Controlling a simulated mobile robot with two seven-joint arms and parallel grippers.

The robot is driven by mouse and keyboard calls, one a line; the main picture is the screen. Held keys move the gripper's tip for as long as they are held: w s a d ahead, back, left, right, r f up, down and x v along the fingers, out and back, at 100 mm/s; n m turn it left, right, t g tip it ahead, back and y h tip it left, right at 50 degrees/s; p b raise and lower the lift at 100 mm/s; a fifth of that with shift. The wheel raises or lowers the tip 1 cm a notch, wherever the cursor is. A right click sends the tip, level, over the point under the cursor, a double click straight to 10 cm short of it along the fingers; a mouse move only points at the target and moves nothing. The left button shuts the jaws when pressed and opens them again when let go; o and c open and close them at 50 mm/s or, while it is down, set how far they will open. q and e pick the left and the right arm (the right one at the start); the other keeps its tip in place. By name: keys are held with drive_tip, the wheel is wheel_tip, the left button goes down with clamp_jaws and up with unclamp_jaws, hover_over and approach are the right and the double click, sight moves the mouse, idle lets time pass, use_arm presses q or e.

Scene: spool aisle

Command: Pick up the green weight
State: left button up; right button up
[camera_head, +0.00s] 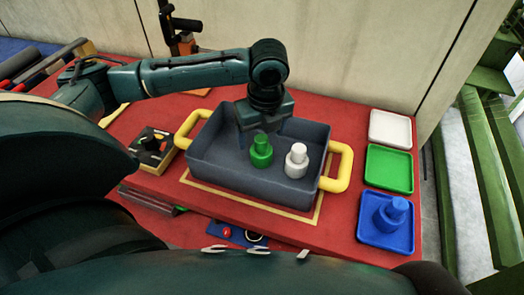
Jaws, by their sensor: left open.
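The green weight (261,154) stands upright in a grey bin (212,168) with yellow handles. A white weight (296,161) stands close to its right in the same bin. My left gripper (256,128) points down into the bin, just above and behind the green weight. It is open, and its fingers are small and dark in this view, so I cannot tell whether they touch the weight. My right gripper does not show.
White (390,128), green (389,168) and blue (376,235) trays line the right of the red table (345,112). A blue weight (393,212) stands in the blue tray. A black and yellow device (152,148) sits left of the bin. A wall rises behind.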

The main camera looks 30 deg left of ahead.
sight(261, 148)
use_arm(q)
drive_tip(key=f, duration=0.6)
drive_tip(key=shift+w+a+f, duration=0.3)
drive_tip(key=shift+w+a, duration=0.05)
drive_tip(key=shift+w, duration=0.05)
drive_tip(key=c, duration=1.2)
